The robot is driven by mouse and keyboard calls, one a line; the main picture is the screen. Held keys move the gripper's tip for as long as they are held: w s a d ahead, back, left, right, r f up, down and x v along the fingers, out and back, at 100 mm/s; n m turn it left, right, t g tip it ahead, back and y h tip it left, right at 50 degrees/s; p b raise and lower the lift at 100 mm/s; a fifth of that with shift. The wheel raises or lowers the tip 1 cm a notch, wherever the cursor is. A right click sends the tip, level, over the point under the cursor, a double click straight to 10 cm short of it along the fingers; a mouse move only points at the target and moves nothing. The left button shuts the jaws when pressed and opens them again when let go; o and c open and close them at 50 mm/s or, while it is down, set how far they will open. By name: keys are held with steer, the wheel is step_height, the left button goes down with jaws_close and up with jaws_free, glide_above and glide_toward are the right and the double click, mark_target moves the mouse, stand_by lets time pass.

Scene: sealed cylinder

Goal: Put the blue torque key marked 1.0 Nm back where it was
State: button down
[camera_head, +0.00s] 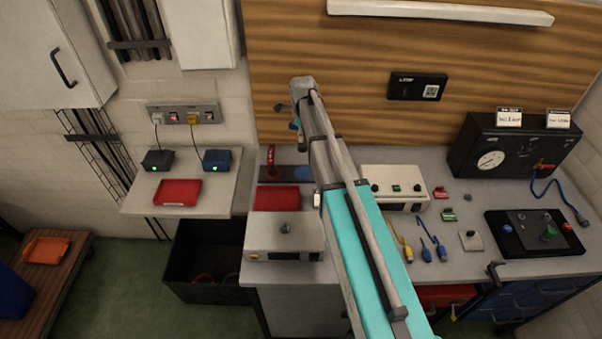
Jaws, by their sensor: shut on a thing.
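My gripper (297,138) hangs from the end of my arm over the back of the main bench, left of the middle. It is small and partly hidden by my own wrist. It is shut, and a small blue piece, seemingly the blue torque key (294,126), shows at it. The 1.0 Nm marking cannot be read. Below it on the bench is a dark holder strip (262,173) with a red key (271,158) standing at its left and a blue round spot (303,173) at its right. My arm hides what lies just right of that spot.
A red tray (277,198) and a grey box with a knob (285,237) stand in front of the holder. A white instrument (395,186) stands to the right. A side shelf (224,186) holds two small boxes and another red tray (178,192).

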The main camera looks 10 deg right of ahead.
mark_target(303, 148)
steer(key=s+d+r+n+p, duration=0.2)
steer(key=s, duration=1.3)
steer(key=shift+s+r, duration=0.2)
steer(key=shift+r, duration=0.1)
steer(key=shift+d, duration=0.1)
steer(key=w+a+f+b, duration=0.2)
steer(key=w+f+b, duration=0.6)
steer(key=w, duration=0.5)
steer(key=shift+a+f+b, duration=0.15)
steer(key=shift+f+b, duration=0.2)
steer(key=shift+f, duration=0.15)
steer(key=shift+w+f, duration=0.1)
steer(key=shift+w+a+f+b, duration=0.1)
steer(key=shift+w+f+b, duration=0.2)
steer(key=shift+f+b, duration=1.6)
steer(key=shift+b, duration=0.1)
